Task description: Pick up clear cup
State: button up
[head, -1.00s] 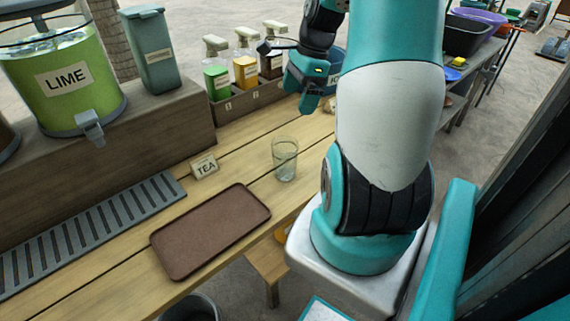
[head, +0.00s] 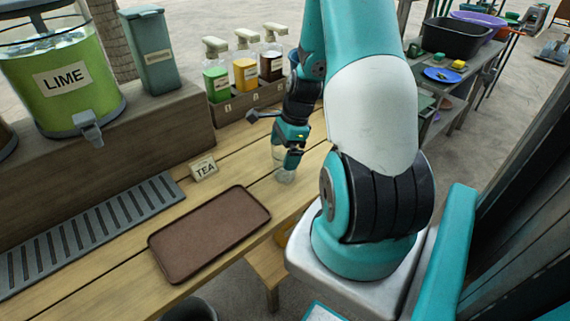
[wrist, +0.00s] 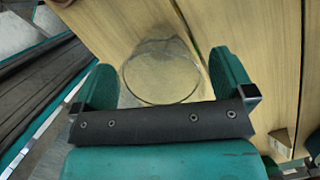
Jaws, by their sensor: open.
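The clear cup (head: 284,174) stands upright on the wooden table, partly hidden behind my gripper in the head view. My gripper (head: 290,158) is right at the cup, over its upper part. In the wrist view the cup's round rim (wrist: 162,72) shows between the two teal fingers of my gripper (wrist: 168,82), which are spread apart. The rim is nearer the left finger than the right one. I cannot tell whether either finger touches the cup.
A brown tray (head: 210,234) lies on the table in front of the cup, and a TEA sign (head: 204,168) stands left of it. A bottle caddy (head: 243,102) is behind. The lime dispenser (head: 66,84) stands on a raised shelf at left.

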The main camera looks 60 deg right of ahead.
jog(key=shift+w+a+f, duration=0.1)
jog(key=shift+f, duration=0.35)
jog(key=shift+c, duration=0.5)
jog(key=c, duration=0.9)
jog(key=shift+o, duration=0.2)
jog(key=shift+r, duration=0.1)
notch_tip(320, 180, up, 20)
jog(key=p, duration=0.2)
